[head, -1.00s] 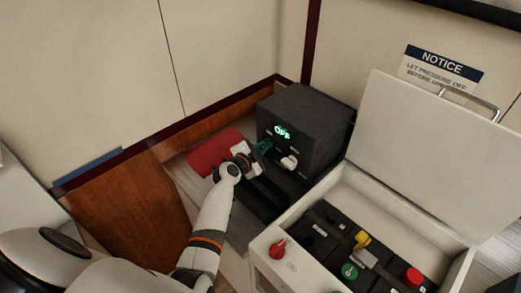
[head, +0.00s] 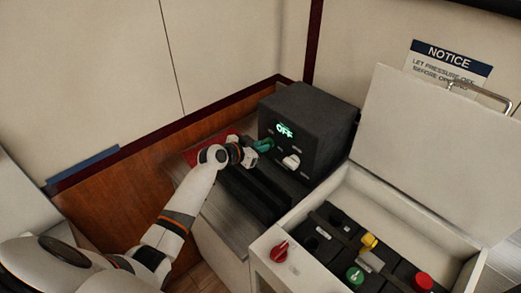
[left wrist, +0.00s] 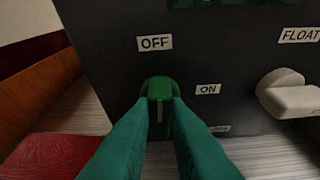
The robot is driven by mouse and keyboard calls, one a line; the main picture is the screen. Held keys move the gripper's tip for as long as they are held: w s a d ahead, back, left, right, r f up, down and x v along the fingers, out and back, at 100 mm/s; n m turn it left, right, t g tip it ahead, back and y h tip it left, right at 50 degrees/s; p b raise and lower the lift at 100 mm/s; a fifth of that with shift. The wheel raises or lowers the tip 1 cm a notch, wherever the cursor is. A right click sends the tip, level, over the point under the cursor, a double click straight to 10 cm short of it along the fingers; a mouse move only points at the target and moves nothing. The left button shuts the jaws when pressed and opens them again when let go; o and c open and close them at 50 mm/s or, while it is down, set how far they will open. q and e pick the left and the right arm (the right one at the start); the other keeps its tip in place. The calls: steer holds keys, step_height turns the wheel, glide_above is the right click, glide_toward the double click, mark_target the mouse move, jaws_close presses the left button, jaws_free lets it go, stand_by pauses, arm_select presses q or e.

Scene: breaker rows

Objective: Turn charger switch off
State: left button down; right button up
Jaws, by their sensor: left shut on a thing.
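The charger (head: 318,115) is a black box at the back of the counter. Its lit green display (head: 285,130) reads OFF. The green charger switch (left wrist: 160,92) is a knob on its front face, with an OFF label (left wrist: 155,43) above it and an ON label (left wrist: 208,89) to its right. The knob stands upright, towards OFF. My left gripper (head: 262,146) is at the charger's front; in the left wrist view its two teal fingers (left wrist: 160,115) are closed on both sides of the knob. My right gripper is not in view.
A white knob (head: 291,161) sits right of the green switch, near a FLOAT label (left wrist: 299,35). A red thing (head: 203,148) lies left of the charger, partly behind my arm. An open white box (head: 342,195) with several coloured switches stands at front right.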

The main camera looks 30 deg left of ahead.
arm_select(q)
steer(key=shift+n+h, duration=0.3)
steer(key=shift+n, duration=0.1)
stand_by(0.3)
steer(key=c, duration=1.4)
jaws_free()
steer(key=b+v, duration=0.2)
steer(key=v, duration=1)
